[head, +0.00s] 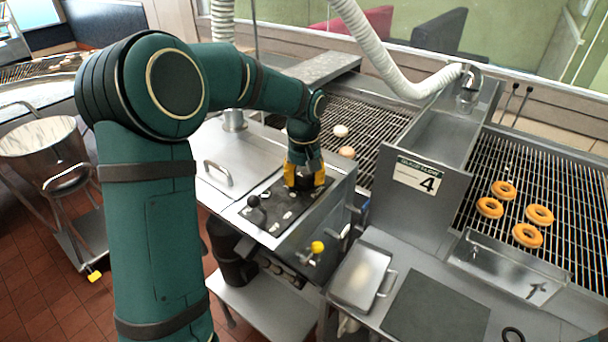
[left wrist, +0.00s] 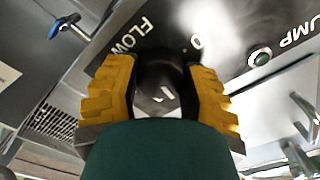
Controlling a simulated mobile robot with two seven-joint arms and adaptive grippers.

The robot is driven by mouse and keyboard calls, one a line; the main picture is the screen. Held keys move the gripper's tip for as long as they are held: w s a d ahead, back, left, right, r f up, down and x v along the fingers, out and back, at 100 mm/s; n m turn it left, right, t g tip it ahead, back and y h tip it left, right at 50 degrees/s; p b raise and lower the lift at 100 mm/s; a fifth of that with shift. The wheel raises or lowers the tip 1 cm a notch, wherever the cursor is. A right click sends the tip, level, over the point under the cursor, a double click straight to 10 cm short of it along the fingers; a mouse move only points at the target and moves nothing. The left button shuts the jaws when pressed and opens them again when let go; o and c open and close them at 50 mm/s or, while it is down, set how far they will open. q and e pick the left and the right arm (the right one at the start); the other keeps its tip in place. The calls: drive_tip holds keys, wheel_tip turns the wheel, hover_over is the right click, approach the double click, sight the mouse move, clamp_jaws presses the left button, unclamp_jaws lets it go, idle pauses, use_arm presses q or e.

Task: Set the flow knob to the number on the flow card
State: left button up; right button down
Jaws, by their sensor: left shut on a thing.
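The flow knob (left wrist: 160,82) is dark and round with a small white mark on top. In the left wrist view it sits between the yellow fingers of my left gripper (left wrist: 160,95), which is shut on it. White FLOW lettering shows beside it on the dark panel (head: 272,222). In the head view my left gripper (head: 305,176) points down at the panel and hides most of the knob. The flow card (head: 418,178) is white with a green header and reads 4. It stands on the steel front of the glazing unit. My right gripper is not in view.
A yellow knob (head: 317,247) sticks out of the front below. Several rings (head: 528,235) lie on the right rack. A lidded steel pan (head: 360,275) stands on the front counter.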

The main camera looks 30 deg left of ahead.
use_arm(q)
drive_tip(key=m+p, duration=0.1)
drive_tip(key=m, duration=0.3)
drive_tip(key=shift+m, duration=0.3)
drive_tip(key=m+p, duration=0.1)
drive_tip(key=m, duration=0.3)
drive_tip(key=shift+s+m, duration=0.1)
drive_tip(key=shift+m, duration=0.2)
drive_tip(key=m+p, duration=0.1)
drive_tip(key=m, duration=0.3)
drive_tip(key=shift+f, duration=0.1)
drive_tip(key=shift+m+p, duration=0.35)
drive_tip(key=shift+m, duration=1.45)
drive_tip(key=o, duration=1.3)
